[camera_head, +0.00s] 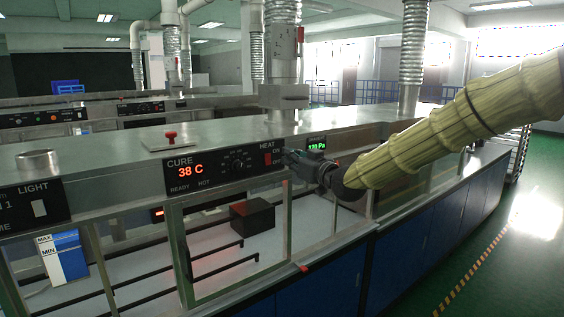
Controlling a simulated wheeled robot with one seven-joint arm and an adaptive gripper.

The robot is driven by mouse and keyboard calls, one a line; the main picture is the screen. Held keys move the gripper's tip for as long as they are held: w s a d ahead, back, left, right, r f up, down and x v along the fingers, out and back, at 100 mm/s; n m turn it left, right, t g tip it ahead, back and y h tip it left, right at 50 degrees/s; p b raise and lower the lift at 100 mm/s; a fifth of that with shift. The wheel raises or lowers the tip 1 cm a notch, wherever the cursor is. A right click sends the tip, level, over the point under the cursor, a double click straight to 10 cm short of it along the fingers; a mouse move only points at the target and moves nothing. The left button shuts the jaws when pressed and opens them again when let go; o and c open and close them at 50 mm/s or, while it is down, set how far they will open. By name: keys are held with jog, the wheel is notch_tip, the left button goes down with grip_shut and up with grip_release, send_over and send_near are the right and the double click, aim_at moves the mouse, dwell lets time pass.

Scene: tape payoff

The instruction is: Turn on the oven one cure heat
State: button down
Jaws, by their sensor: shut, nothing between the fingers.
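The oven's black cure panel (222,170) faces me on the front of the long metal housing, reading "CURE" and a red "38 C", with "READY" and "HOT" labels below. A red heat switch (267,159) sits at the panel's right end, under "HEAT" and beside "ON" and "OFF". I cannot tell which way it is set. A small dial (237,165) is left of the switch. My gripper (291,158) is shut and empty, just right of the panel by the "OFF" label. Whether it touches the panel is unclear. My yellow-sleeved arm reaches in from the right.
A green "130 Pa" display (316,146) is behind my gripper. A red knob (171,138) stands on the housing top. A dark block (252,216) lies behind the glass below the panel. A light panel (37,207) is at left. Green floor is open at right.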

jog(key=shift+r+b+v, duration=0.2)
jog(key=shift+b+v, duration=0.05)
jog(key=shift+v, duration=0.65)
jog(key=shift+r+b+v, duration=0.2)
jog(key=shift+b+v, duration=0.1)
jog(key=shift+v, duration=0.6)
jog(key=shift+r+b+v, duration=0.2)
jog(key=shift+b+v, duration=0.05)
jog(key=shift+v, duration=0.65)
jog(key=shift+s, duration=0.1)
